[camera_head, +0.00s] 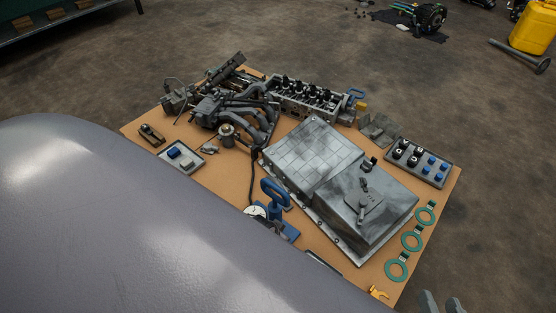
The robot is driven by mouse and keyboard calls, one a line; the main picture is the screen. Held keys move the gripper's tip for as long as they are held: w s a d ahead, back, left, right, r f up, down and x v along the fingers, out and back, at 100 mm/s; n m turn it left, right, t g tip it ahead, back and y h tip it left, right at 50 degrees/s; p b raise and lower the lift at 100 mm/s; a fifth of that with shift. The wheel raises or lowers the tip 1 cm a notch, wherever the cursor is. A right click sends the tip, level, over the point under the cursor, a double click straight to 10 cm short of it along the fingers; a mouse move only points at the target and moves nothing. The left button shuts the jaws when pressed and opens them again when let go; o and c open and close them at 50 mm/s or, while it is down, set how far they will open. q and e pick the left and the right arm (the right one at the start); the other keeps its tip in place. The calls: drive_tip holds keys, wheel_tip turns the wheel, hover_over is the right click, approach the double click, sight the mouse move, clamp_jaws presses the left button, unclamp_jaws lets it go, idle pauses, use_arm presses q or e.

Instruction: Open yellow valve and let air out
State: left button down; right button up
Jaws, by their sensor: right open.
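A small yellow piece (378,292), which looks like the yellow valve's handle, shows at the lower middle right, by the edge of a large smooth grey rounded tank (150,220). Its lower part is cut off from clear view, and I cannot tell its turn position. My right gripper (441,303) shows only as two grey fingertips at the bottom edge. They are apart and empty, to the right of the yellow piece and not touching it. My left gripper is not in view.
Beyond the tank lies a brown board (226,182) with engine parts, a large grey metal pan (362,210), green rings (396,270) and a tray of caps (418,163). A blue-handled fitting (274,194) stands near the tank.

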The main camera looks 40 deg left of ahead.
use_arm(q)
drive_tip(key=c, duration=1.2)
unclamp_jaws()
use_arm(e)
drive_tip(key=shift+w+r, duration=0.1)
drive_tip(key=shift+w, duration=0.05)
drive_tip(key=shift+a+r, duration=0.1)
use_arm(q)
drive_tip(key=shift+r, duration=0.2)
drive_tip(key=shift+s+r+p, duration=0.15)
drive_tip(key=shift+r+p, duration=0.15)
drive_tip(key=shift+p, duration=0.3)
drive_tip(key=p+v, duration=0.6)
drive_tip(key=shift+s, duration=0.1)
use_arm(e)
drive_tip(key=d, duration=0.1)
drive_tip(key=s+d+h, duration=0.1)
drive_tip(key=d, duration=0.1)
drive_tip(key=s+d+h, duration=0.1)
drive_tip(key=d, duration=0.1)
drive_tip(key=shift+f+g, duration=0.25)
drive_tip(key=shift+g, duration=0.15)
